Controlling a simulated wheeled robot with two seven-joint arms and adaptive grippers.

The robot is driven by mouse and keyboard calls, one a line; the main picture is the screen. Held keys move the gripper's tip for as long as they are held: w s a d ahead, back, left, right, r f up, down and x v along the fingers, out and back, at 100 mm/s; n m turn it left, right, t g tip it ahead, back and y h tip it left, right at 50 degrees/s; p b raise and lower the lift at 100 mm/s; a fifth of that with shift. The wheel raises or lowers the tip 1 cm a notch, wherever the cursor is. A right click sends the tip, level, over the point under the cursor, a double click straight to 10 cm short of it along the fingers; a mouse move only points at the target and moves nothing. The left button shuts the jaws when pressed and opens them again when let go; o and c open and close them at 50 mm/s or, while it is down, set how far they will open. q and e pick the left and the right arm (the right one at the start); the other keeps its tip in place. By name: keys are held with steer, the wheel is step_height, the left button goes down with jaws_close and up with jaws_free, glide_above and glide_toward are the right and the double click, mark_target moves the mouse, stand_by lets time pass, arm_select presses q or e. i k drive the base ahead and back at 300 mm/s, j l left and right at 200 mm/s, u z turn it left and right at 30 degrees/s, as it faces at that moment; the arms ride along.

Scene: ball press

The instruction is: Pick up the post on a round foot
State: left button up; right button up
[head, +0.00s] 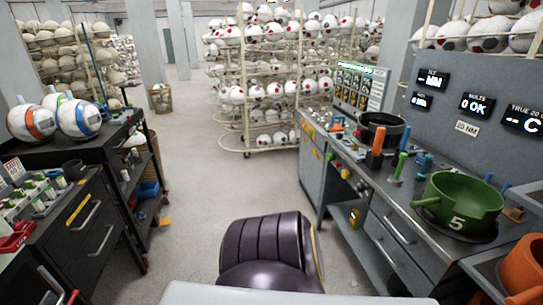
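Several upright coloured pieces stand on the right-hand bench, and I cannot tell which is the post on a round foot. A green upright piece (399,166) stands near the bench's front edge. A blue upright piece (424,165) stands to its right, beside the green bowl. An orange upright piece (377,139) stands in front of the black round pan. Their feet are too small to make out clearly. A thin blue pole (92,66) also rises behind the left bench. Neither of my grippers is in view.
The right bench (345,152) carries a black pan (384,128) and a green bowl marked 5 (470,203). A dark ribbed seat-like shape (268,250) fills the bottom middle. A dark left bench (82,205) holds several balls. Ball racks (245,85) stand behind; the floor (205,170) between is clear.

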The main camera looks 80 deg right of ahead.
mark_target(396, 179)
steer(key=z, duration=3.9)
